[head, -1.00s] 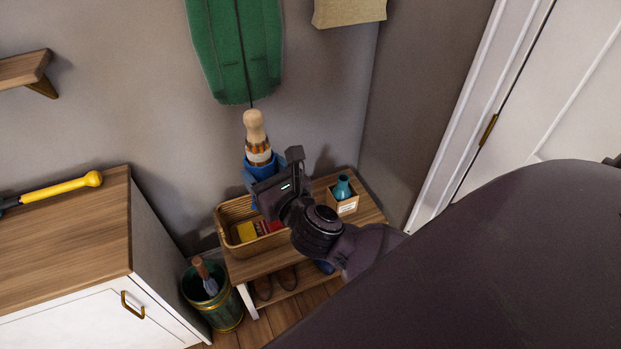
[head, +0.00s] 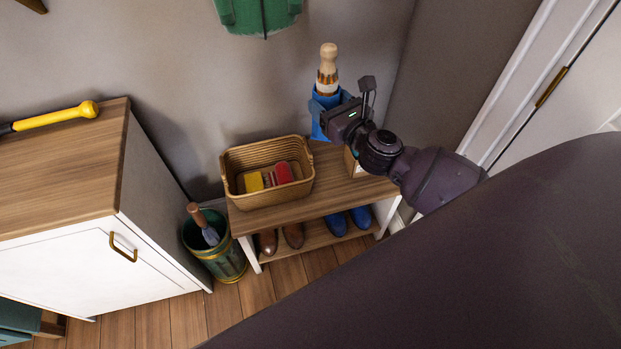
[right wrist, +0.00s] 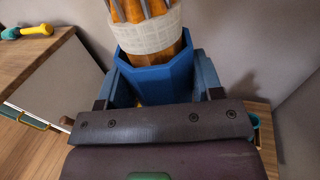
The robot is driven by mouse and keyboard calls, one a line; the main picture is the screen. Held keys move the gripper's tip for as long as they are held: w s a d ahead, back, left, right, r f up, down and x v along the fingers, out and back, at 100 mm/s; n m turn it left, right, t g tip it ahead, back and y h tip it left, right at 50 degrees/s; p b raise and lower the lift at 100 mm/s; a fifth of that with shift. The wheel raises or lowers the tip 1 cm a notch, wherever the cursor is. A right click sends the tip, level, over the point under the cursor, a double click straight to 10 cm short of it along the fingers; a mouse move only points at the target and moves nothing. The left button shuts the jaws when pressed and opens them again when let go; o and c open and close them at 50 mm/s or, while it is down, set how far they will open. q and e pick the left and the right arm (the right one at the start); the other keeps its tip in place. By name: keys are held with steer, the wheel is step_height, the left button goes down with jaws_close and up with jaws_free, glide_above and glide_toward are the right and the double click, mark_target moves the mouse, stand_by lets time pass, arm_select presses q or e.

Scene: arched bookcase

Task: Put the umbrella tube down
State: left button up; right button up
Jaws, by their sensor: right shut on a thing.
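The umbrella tube (head: 318,107) is a blue angular tube with a wooden-handled umbrella (head: 328,68) standing in it. It is upright near the wall, at the back of the shoe bench (head: 335,162), right of the basket. I cannot tell whether its base touches the bench top. My right gripper (head: 334,114) is shut on the tube from the right side. In the right wrist view the tube (right wrist: 152,78) sits between the two fingers, with the umbrella's orange and white part rising out of it. My left gripper is not in view.
A wicker basket (head: 236,188) with red and yellow items stands on the bench's left. A small box (head: 352,163) is partly hidden behind my right gripper. Shoes (head: 293,235) stand on the lower shelf. A green bin (head: 228,262) and a white cabinet (head: 95,265) are left of the bench.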

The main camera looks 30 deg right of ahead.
steer(key=w+d+f+y+b, duration=0.15)
steer(key=d+f+b, duration=0.45)
steer(key=f, duration=0.6)
steer(key=shift+n, duration=0.5)
steer(key=f+b, duration=0.2)
steer(key=f, duration=0.5)
steer(key=f+b, duration=0.3)
steer(key=f, duration=0.4)
steer(key=d+f+b, duration=0.1)
steer(key=f+b, duration=0.2)
steer(key=f, duration=0.4)
steer(key=shift+w+d, duration=0.1)
steer(key=shift+w, duration=0.1)
steer(key=shift+f, duration=0.1)
steer(key=shift+f+b, duration=0.1)
steer(key=shift+b, duration=0.2)
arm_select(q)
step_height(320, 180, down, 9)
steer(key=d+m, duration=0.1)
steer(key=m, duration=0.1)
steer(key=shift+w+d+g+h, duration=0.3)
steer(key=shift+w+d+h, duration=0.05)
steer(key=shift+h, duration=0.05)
arm_select(e)
steer(key=o, duration=0.9)
steer(key=shift+w, duration=0.1)
